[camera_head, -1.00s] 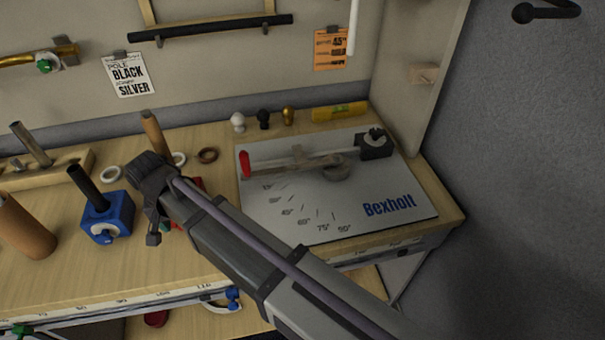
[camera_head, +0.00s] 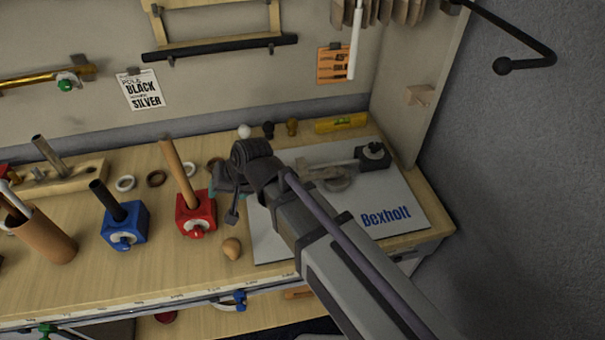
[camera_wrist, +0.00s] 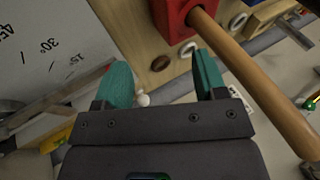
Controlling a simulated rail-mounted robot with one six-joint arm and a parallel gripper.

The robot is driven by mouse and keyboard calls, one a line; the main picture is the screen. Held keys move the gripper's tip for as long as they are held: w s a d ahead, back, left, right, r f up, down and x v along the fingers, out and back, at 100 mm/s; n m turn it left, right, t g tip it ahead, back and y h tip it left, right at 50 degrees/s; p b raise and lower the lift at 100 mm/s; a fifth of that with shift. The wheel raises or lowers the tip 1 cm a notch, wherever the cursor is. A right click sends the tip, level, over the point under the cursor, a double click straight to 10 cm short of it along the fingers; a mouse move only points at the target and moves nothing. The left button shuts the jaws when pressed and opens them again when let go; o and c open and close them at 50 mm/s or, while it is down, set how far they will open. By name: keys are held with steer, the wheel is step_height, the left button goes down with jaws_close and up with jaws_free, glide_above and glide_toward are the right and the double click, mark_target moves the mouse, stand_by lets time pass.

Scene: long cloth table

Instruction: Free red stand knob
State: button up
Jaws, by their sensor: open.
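The red stand (camera_head: 196,213) is a red block on the table with a tilted wooden pole (camera_head: 178,172) rising from it. My gripper (camera_head: 232,180) is just right of the red stand, apart from the knob. In the wrist view, the teal fingers (camera_wrist: 163,82) are spread with nothing held between them. The red block (camera_wrist: 172,20) shows at the top there, beyond the fingers, and its pole runs down the right side. The knob cannot be made out in that view.
A blue stand (camera_head: 125,227) with a black pole is left of the red one. A tan rounded piece (camera_head: 232,249) lies in front. The Bexholt angle board (camera_head: 400,205) is to the right, partly behind my arm. Rings (camera_head: 156,179) lie behind the stands.

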steer(key=w+d+m+t, duration=0.1)
steer(key=w+d+m, duration=0.1)
steer(key=d, duration=0.7)
steer(key=w+d+m+t, duration=0.1)
steer(key=w+d+m, duration=0.1)
steer(key=d, duration=0.6)
steer(key=shift+w+d+r+t+b, duration=0.2)
steer(key=shift+w+d+t+b, duration=0.1)
steer(key=shift+w+d+t, duration=0.1)
steer(key=s+d+f+g+h, duration=0.1)
steer(key=s+d+g+h, duration=0.1)
steer(key=d, duration=0.7)
steer(key=s+d+f+n+g+h, duration=0.1)
steer(key=s+d+f+g+h, duration=0.1)
steer(key=d, duration=0.8)
steer(key=shift+s+f+g+h, duration=0.25)
steer(key=shift+s+g+h, duration=0.15)
steer(key=shift+s+h, duration=0.45)
